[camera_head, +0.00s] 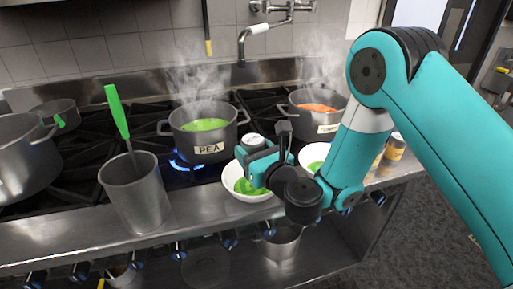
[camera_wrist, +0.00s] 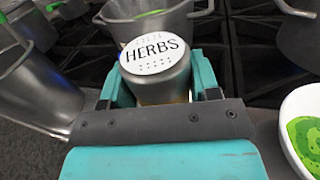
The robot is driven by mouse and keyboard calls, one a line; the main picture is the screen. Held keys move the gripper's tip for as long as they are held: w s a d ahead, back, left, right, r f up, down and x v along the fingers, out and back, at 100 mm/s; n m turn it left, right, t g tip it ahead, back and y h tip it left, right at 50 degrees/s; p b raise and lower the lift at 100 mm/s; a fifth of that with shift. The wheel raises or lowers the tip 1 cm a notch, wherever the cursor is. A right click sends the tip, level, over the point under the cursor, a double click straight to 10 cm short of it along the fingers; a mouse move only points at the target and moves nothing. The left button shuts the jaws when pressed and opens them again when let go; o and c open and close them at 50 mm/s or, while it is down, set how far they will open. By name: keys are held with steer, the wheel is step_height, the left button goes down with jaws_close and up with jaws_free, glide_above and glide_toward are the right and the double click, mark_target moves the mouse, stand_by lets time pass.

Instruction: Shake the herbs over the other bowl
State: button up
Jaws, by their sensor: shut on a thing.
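My gripper (camera_head: 262,158) is shut on the herbs shaker (camera_head: 253,141), a metal can with a white lid. In the wrist view the shaker (camera_wrist: 157,72) sits between the fingers, its holed lid reading HERBS. It looks roughly upright. In the head view, the gripper and shaker appear over or just behind a white bowl (camera_head: 229,179) of green soup. A second white bowl (camera_head: 306,151) with green soup stands to the right, partly hidden by my arm. One white bowl (camera_wrist: 289,112) of green soup shows at the right of the wrist view; which one I cannot tell.
A steaming pot labelled PEA (camera_head: 208,150) stands on a lit burner behind. Another steaming pot (camera_head: 322,128) holds orange soup. A tall metal container (camera_head: 135,195) with a green-handled utensil stands left. Jars (camera_head: 394,147) stand near my arm at the right.

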mark_target(253, 139)
step_height(253, 139, up, 4)
steer(key=p, duration=0.4)
steer(key=shift+r, duration=0.15)
